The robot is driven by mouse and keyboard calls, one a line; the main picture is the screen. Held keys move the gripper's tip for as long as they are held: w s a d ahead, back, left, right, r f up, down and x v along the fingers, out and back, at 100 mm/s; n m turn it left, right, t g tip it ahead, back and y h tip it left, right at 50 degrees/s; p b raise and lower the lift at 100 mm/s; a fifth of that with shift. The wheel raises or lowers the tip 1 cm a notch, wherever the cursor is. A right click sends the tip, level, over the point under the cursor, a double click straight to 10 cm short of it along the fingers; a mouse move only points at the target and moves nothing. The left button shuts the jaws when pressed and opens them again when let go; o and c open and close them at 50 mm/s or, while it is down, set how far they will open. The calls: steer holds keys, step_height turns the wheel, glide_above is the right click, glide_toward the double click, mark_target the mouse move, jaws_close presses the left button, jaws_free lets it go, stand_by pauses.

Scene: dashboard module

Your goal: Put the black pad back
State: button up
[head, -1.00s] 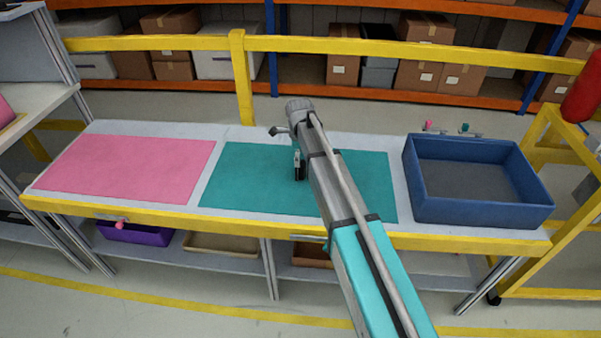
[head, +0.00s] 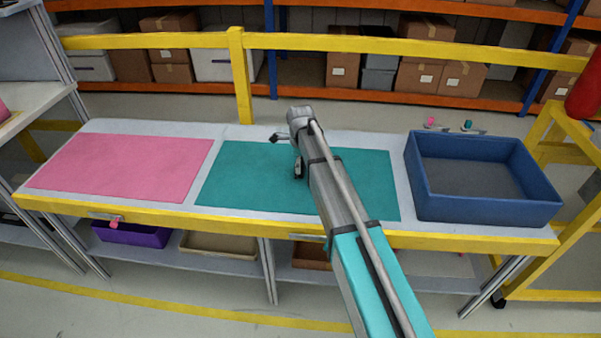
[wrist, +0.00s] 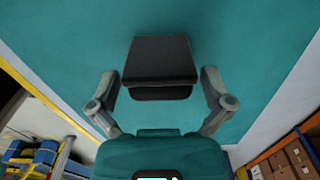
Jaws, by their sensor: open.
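The black pad (wrist: 160,60) shows in the wrist view as a dark block against the teal mat (wrist: 245,40). My gripper (wrist: 160,80) is open, with one finger on each side of the pad and a gap between each finger and the pad. Whether the pad rests on the mat or stands clear of it I cannot tell. In the head view my gripper (head: 299,168) is over the teal mat (head: 360,180), mostly hidden by my arm. A small dark part shows there; I cannot tell pad from finger.
A pink mat (head: 120,168) lies to the left on the workbench. A blue open bin (head: 490,207) stands to the right and looks empty. A yellow rail (head: 400,46) runs behind the bench. A purple bin (head: 130,235) sits on the lower shelf.

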steer(key=shift+f+b, duration=0.35)
steer(key=shift+f, duration=0.3)
steer(key=c, duration=1)
steer(key=shift+o, duration=0.2)
steer(key=shift+r, duration=0.15)
steer(key=shift+r+p, duration=0.95)
steer(key=shift+p, duration=0.1)
steer(key=s+d+r+p, duration=0.8)
steer(key=s+r+p, duration=0.3)
steer(key=shift+s, duration=0.35)
steer(key=shift+a, duration=0.1)
